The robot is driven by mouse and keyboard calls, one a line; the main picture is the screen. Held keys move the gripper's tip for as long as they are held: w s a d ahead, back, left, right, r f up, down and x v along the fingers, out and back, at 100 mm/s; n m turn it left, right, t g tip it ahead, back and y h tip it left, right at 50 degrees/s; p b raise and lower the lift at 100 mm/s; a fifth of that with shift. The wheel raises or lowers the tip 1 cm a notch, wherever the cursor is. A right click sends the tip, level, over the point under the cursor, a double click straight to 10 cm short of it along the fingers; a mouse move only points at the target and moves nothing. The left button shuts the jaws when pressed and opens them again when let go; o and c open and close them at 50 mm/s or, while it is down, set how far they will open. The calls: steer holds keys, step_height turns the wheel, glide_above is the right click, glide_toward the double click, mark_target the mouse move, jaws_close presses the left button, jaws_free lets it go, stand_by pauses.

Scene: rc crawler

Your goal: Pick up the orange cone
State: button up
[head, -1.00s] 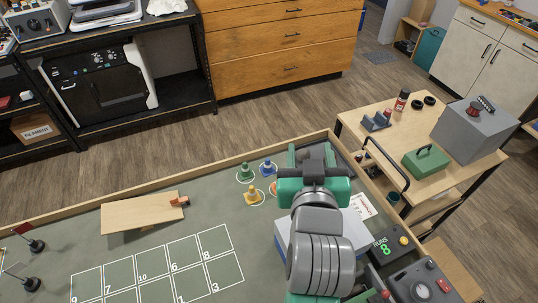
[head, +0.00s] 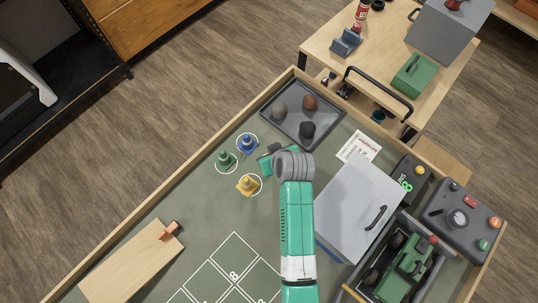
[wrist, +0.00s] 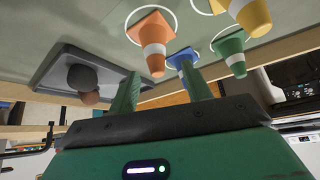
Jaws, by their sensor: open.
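The orange cone (wrist: 153,45) with a white band shows in the wrist view, standing in a white ring. My gripper (wrist: 160,70) is open and empty, its two green fingers on either side of the cone's tip in the picture. I cannot tell how much gap is left between them. In the head view my gripper (head: 268,161) is just right of the other cones, and my wrist hides the orange cone. The blue cone (head: 247,142), green cone (head: 226,159) and yellow cone (head: 248,184) stand in their own white rings to the left.
A grey tray (head: 270,122) with several dark lumps lies behind my gripper. A grey box with a handle (head: 352,205) stands right of my arm. A wooden ramp (head: 130,262) lies at lower left. A wooden rim (head: 215,143) edges the table.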

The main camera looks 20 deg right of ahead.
steer(key=x, duration=0.5)
steer(key=shift+w+d+f, duration=0.1)
steer(key=shift+d, duration=0.1)
steer(key=shift+c, duration=0.4)
steer(key=c, duration=0.9)
